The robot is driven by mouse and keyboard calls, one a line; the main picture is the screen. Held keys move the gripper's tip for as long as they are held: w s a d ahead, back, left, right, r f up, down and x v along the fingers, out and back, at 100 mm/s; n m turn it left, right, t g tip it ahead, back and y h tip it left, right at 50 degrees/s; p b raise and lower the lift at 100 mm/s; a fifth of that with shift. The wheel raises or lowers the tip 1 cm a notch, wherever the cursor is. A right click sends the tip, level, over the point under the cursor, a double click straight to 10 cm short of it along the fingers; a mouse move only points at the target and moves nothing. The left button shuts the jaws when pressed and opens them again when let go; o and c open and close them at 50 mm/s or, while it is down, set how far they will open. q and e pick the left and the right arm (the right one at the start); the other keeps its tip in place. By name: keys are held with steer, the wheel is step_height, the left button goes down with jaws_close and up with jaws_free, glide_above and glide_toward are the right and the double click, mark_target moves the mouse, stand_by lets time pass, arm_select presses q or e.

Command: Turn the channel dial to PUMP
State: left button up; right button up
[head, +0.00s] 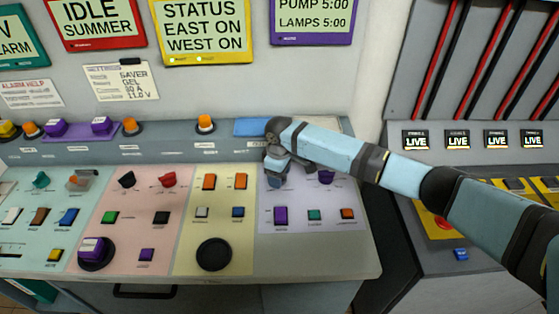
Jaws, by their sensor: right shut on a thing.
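The control console (350,260) slopes across the lower view with several coloured panels. My right gripper (275,180) reaches in from the right over the lilac panel (345,222) and is shut at that panel's upper left. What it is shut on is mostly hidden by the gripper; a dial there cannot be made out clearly. A purple knob (326,178) stands just to the right of the gripper on the same panel. A purple sign (313,18) above reads "PUMP 5:00" and "LAMPS 5:00". My left gripper is not in view.
Purple, green and orange buttons sit below the gripper on the lilac panel. A large black round knob (214,254) is on the yellow panel. A second console with several "LIVE" displays (416,140) and a red button stands at right, beyond a dark gap.

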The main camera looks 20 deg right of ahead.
steer(key=m+p, duration=0.3)
steer(key=shift+r+p, duration=0.2)
steer(key=shift+p, duration=0.2)
steer(key=shift+f+m+p, duration=0.1)
steer(key=shift+m+p, duration=0.2)
steer(key=shift+m, duration=0.1)
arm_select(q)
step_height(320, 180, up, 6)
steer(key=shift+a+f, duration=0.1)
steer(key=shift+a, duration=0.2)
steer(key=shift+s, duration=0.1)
arm_select(e)
steer(key=o, duration=0.8)
steer(key=shift+c, duration=0.2)
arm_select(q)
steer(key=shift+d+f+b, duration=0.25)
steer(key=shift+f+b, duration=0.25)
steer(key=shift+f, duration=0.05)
arm_select(e)
step_height(320, 180, up, 14)
steer(key=shift+f, duration=0.15)
